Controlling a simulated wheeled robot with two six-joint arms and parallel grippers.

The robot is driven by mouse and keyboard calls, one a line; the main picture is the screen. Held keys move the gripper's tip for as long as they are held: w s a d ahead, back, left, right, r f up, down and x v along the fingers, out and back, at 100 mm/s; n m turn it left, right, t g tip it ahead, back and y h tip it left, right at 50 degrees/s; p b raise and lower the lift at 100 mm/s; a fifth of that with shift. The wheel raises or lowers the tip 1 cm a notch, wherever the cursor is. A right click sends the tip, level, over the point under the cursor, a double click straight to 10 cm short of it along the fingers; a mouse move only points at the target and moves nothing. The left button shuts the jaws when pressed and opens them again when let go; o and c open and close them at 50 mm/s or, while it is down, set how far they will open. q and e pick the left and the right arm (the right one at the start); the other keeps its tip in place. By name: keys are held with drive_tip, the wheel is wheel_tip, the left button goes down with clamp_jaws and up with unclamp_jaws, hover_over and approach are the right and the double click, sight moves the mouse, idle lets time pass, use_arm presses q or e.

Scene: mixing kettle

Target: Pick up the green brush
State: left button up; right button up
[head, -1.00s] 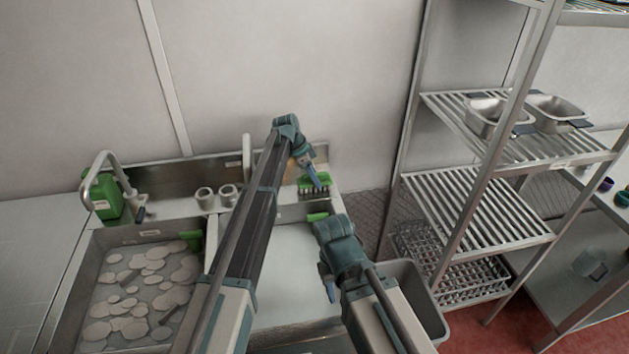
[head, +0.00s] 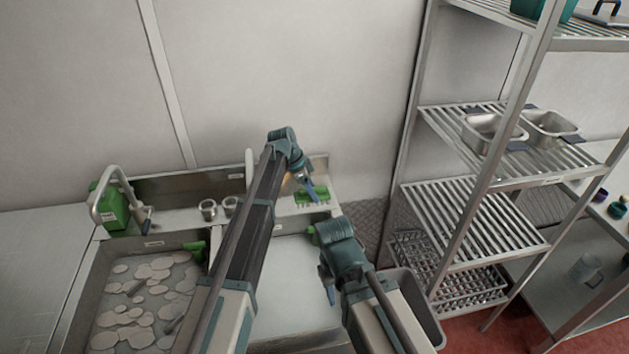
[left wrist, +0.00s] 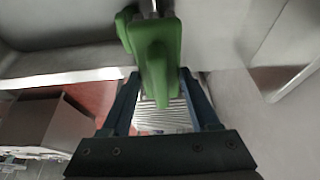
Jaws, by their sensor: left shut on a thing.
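The green brush (head: 318,196) is at the back ledge of the sink unit in the head view, right of the sink. My left gripper (head: 312,188) is at it from above, its blue fingers pointing down. In the left wrist view the green brush (left wrist: 158,60) lies between the two fingers of my left gripper (left wrist: 160,85), which is shut on it. I cannot tell whether the brush touches the ledge. My right gripper (head: 329,291) hangs over the steel worktop, away from the brush; its opening cannot be made out.
A sink (head: 100,287) with pale round pieces is at the left, with a tap (head: 98,205) and green canister (head: 113,208) behind it. Small metal cups (head: 208,209) stand on the ledge. A grey bin (head: 425,310) and metal shelves (head: 480,225) are at the right.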

use_arm(q)
drive_tip(key=s+a, duration=0.1)
drive_tip(key=s, duration=0.9)
drive_tip(key=shift+a+r+p, duration=0.2)
drive_tip(key=shift+r+p, duration=0.15)
drive_tip(key=shift+r, duration=0.1)
drive_tip(key=o, duration=0.7)
drive_tip(key=c, duration=0.5)
drive_tip(key=shift+o, duration=0.2)
